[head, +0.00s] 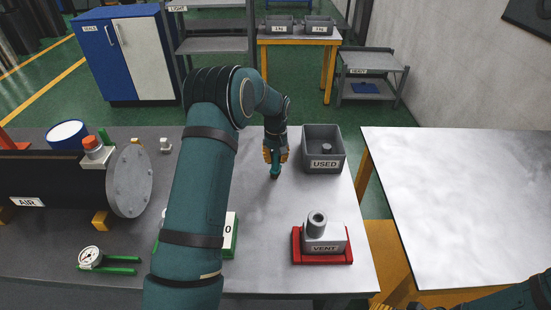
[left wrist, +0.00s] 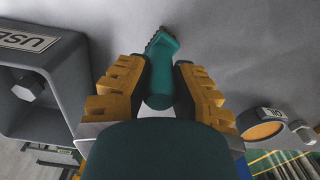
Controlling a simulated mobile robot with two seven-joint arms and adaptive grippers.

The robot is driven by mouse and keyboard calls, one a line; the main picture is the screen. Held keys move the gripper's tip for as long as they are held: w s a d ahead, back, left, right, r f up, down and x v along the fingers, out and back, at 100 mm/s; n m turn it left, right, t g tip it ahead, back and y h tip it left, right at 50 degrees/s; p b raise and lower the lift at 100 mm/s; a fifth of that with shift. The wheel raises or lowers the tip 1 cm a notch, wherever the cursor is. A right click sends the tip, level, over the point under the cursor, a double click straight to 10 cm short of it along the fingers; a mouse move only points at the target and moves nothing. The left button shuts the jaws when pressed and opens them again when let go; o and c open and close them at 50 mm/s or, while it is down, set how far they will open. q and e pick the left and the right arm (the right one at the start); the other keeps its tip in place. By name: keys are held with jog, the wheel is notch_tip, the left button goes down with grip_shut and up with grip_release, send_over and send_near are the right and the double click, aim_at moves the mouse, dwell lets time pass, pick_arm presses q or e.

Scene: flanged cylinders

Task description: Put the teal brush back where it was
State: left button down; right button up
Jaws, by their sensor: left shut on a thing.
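The teal brush (head: 276,172) is in my left gripper (head: 275,155), over the grey table just left of the grey USED bin (head: 323,158). In the left wrist view, the yellow fingers of the left gripper (left wrist: 158,88) are shut on the teal brush (left wrist: 163,72), with its dark bristle end pointing away. I cannot tell whether the brush touches the table. Part of my right arm shows at the bottom right; its gripper is mostly cut off by the frame edge.
A grey VENT block (head: 324,239) sits on a red tray (head: 297,257) at the front. A flanged AIR cylinder (head: 129,180) and a gauge (head: 90,257) are at left. A pale table (head: 460,200) stands right, across a gap.

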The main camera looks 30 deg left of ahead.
pick_arm(q)
jog(key=shift+f, duration=0.15)
jog(key=shift+f, duration=0.1)
jog(key=shift+f, duration=0.15)
jog(key=c, duration=1)
grip_release()
jog(key=shift+o, duration=0.2)
jog(key=shift+r, duration=0.2)
notch_tip(320, 180, up, 12)
jog(key=shift+r+p, duration=0.1)
jog(key=shift+p, duration=0.35)
